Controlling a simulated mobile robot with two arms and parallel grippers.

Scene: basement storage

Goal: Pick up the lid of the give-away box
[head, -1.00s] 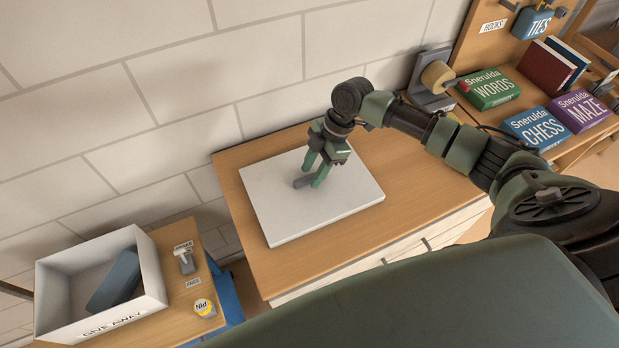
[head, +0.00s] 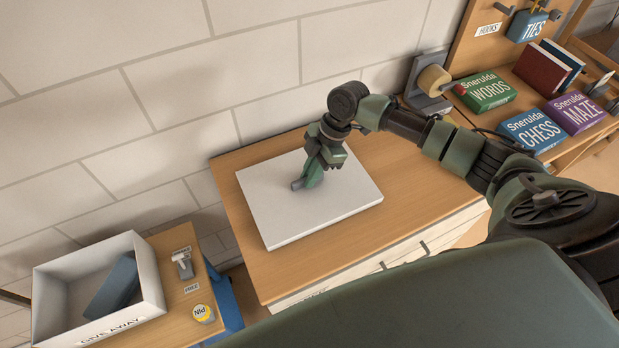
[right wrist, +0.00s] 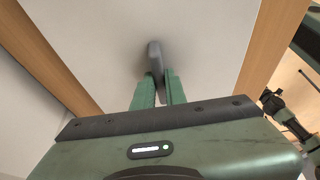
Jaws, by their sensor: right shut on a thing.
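The lid (head: 340,205) is a flat white slab lying on the wooden cabinet top in the middle of the head view. A grey bar handle (head: 297,185) stands up from its middle. My right gripper (head: 314,178) is over the lid and shut on the handle; in the right wrist view its green fingers (right wrist: 159,88) close on either side of the handle (right wrist: 154,58). The lid appears to rest flat on the cabinet. The give-away box (head: 150,273) is white, open-topped and stands at the lower left with a dark blue-grey block (head: 113,288) inside. My left gripper is not in view.
The cabinet top (head: 275,272) is clear around the lid. Game boxes (head: 485,91) and books stand at the upper right. A block wall runs behind.

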